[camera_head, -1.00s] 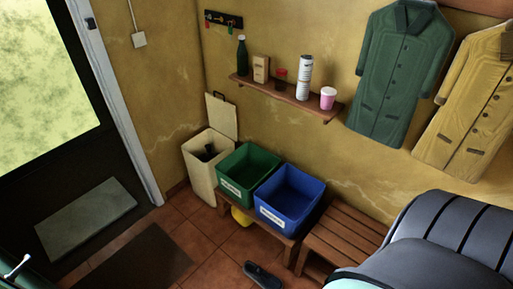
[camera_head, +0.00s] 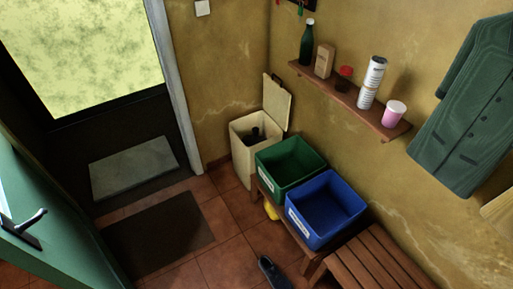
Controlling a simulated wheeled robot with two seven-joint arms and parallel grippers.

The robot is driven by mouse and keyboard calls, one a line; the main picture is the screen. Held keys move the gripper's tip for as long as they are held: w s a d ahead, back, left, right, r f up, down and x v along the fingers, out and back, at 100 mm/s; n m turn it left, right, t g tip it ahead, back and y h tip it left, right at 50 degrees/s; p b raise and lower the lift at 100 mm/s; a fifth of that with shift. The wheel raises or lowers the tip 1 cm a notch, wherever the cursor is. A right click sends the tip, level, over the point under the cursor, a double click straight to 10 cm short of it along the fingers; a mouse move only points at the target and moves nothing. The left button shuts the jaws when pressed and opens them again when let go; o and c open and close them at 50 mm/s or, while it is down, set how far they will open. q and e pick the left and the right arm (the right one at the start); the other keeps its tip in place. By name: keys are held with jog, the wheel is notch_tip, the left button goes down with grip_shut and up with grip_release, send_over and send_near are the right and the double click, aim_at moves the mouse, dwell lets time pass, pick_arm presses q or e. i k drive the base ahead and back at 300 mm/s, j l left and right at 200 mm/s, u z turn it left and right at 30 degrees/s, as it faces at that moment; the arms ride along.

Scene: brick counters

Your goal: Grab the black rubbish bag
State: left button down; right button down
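A cream bin (camera_head: 243,150) stands in the corner with its lid (camera_head: 277,103) raised against the wall. Something black (camera_head: 256,136) shows inside the bin's opening; it may be the black rubbish bag, but it is too small and dark to tell. Neither of my grippers is in view.
A green box (camera_head: 291,163) and a blue box (camera_head: 326,208) stand on a low bench right of the bin. A shoe (camera_head: 271,270) lies on the floor. A green door (camera_head: 55,235) with a handle is at left. Tiled floor by the dark mat (camera_head: 158,232) is free.

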aim_at(249, 140)
jog(key=i+j+z, duration=0.15)
jog(key=z, duration=0.2)
jog(key=i+j+z, duration=0.1)
jog(key=z, duration=0.25)
jog(key=i+j+z, duration=0.1)
jog(key=j+z, duration=0.2)
